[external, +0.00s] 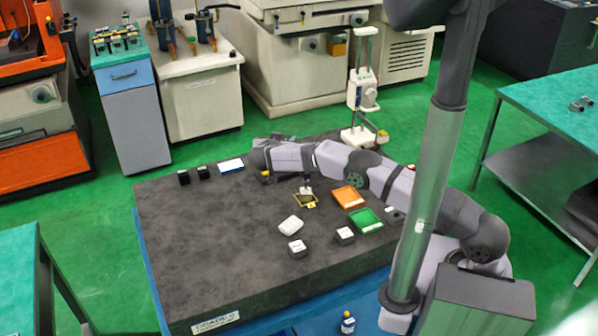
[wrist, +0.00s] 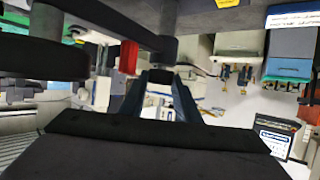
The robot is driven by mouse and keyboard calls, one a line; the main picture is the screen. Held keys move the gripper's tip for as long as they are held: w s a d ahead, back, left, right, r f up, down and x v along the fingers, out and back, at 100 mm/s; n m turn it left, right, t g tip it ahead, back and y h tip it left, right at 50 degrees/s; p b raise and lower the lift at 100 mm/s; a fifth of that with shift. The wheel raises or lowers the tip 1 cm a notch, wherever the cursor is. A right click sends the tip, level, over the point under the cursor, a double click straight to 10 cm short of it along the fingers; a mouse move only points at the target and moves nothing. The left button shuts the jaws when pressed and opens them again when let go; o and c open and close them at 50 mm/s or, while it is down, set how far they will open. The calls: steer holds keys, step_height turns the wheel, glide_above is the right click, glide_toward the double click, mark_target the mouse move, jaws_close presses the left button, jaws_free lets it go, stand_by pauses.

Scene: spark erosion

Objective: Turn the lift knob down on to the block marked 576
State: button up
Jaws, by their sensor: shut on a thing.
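That part belongs to a dark stand with a horizontal bar (wrist: 95,18), seen upside down beside a red post (wrist: 128,57). In the external view my arm hides most of this spot. I cannot read which is marked 576.
A tall white height gauge (external: 361,92) stands at the plate's back right. An orange tray (external: 348,197), a green tray (external: 365,220), a yellow-edged piece (external: 305,201) and a white box (external: 290,226) lie mid-right. The plate's left front is clear.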

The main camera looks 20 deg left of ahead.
stand_by(0.5)
steer(key=o, duration=1)
steer(key=shift+o, duration=0.2)
steer(key=shift+s, duration=0.1)
steer(key=b+v, duration=0.3)
steer(key=v, duration=0.4)
